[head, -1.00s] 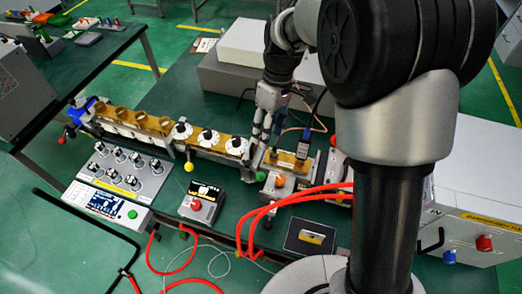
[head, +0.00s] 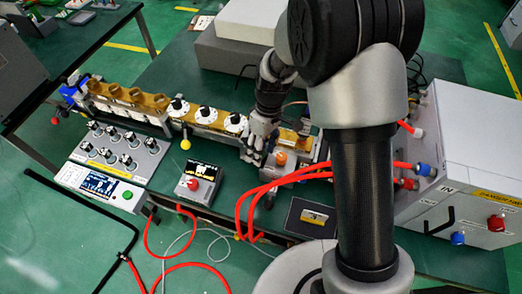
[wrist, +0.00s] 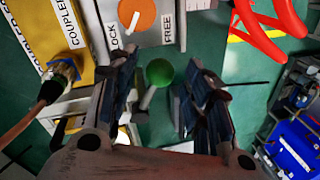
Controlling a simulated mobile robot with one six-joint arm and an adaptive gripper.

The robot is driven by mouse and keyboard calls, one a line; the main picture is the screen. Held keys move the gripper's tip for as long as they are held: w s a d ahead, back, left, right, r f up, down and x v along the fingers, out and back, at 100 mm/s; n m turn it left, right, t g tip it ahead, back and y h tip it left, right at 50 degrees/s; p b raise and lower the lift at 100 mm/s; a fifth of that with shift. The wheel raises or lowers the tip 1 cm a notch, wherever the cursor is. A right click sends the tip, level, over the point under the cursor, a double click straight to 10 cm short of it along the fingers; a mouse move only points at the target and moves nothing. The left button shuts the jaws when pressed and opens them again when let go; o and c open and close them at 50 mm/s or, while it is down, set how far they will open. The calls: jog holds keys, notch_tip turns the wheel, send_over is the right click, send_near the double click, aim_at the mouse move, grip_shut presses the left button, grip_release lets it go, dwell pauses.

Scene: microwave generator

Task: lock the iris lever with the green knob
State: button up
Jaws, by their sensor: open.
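The iris lever's green knob (wrist: 159,72) shows in the wrist view on a short grey stem, between the two fingers of my gripper (wrist: 153,78). My gripper is open, with a finger on each side of the knob and gaps visible. Beyond the knob is a grey panel with an orange dial (wrist: 137,18) and a white pointer, labelled LOCK and FREE. The pointer's end is near the LOCK side. In the head view my gripper (head: 254,148) is low at the bench beside the orange dial (head: 280,158); the green knob is hidden there.
A brass waveguide row with white dials (head: 207,114) runs to the left. A small box with a red knob (head: 194,184) stands in front. Red hoses (head: 255,205) loop close to the dial panel, and a grey cabinet (head: 455,180) stands at right.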

jog(key=shift+f, duration=0.1)
jog(key=shift+c, duration=0.2)
grip_shut()
dwell(0.4)
